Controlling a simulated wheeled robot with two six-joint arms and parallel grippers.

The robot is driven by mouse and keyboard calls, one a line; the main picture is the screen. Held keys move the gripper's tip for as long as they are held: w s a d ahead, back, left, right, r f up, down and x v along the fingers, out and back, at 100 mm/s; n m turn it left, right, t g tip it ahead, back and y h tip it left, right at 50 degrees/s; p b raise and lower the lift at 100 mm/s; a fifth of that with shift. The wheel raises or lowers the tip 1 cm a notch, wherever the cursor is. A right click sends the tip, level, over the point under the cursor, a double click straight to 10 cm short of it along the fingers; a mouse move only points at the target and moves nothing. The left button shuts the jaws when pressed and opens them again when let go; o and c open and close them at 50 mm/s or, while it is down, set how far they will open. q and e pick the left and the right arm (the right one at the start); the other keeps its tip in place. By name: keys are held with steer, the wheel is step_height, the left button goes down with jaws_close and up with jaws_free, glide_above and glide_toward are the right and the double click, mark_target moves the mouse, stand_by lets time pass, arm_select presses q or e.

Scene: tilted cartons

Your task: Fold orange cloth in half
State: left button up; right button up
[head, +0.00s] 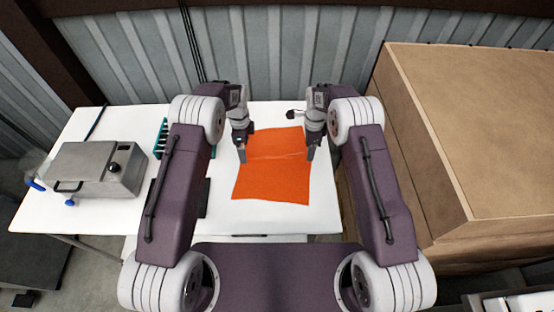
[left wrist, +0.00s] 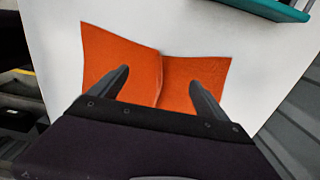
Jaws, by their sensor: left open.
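The orange cloth (head: 272,183) lies spread out on the white table (head: 60,208), with a crease or low ridge running across it from left to right. My left gripper (head: 242,156) is at the cloth's left edge, near one end of the crease. In the left wrist view, my left gripper (left wrist: 159,77) is open over the cloth (left wrist: 100,48), with the ridge between its fingers. My right gripper (head: 310,154) is at the right edge, near the other end of the crease. Its fingers are too small to tell whether they are apart.
A grey metal box (head: 95,165) with a black knob stands on the table's left. A teal rack (head: 160,140) is partly hidden behind my left arm. A large brown carton (head: 480,130) stands right of the table.

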arm_select(q)
step_height(320, 180, up, 3)
steer(key=shift+f+p, duration=0.2)
steer(key=shift+p, duration=0.35)
